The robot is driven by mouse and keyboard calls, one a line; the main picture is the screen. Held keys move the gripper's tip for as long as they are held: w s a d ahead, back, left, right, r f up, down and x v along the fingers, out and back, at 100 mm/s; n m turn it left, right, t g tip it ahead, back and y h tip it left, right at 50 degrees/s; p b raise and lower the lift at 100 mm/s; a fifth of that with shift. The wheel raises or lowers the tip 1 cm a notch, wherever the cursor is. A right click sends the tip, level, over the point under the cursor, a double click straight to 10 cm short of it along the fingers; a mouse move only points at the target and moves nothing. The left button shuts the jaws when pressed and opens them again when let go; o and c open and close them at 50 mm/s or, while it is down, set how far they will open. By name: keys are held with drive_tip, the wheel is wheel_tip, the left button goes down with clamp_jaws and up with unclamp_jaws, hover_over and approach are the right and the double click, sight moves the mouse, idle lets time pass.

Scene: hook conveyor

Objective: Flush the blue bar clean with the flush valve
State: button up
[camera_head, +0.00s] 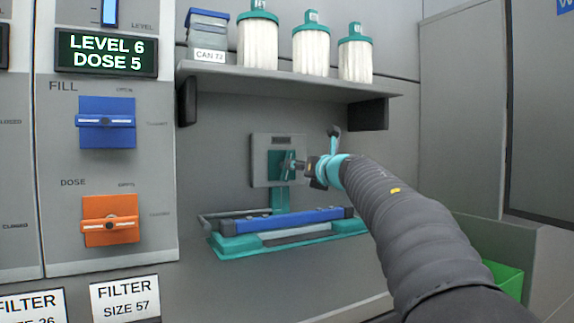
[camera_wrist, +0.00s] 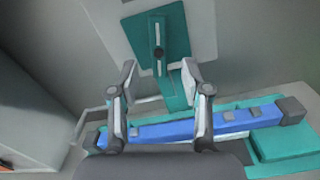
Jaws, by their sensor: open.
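The blue bar (camera_head: 301,219) lies across a teal cradle (camera_head: 235,247) below the shelf, and it also shows in the wrist view (camera_wrist: 185,129). Above it is the flush valve, a teal handle on a teal square on a grey plate (camera_head: 262,148). In the wrist view the valve handle (camera_wrist: 158,48) stands nearly upright, with a pale line along it. My gripper (camera_head: 298,166) is in front of the valve in the head view. In the wrist view my gripper (camera_wrist: 158,85) is open and empty, its fingers apart below the handle. I cannot tell whether a finger touches it.
A shelf (camera_head: 290,82) with white filters (camera_head: 258,40) and a can (camera_head: 207,35) overhangs the valve. On the left are a blue fill valve (camera_head: 107,122) and an orange dose valve (camera_head: 110,220). A green bin (camera_head: 507,279) stands at lower right.

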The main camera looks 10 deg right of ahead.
sight(288, 180)
drive_tip(key=p+x, duration=0.1)
drive_tip(key=x, duration=0.6)
clamp_jaws()
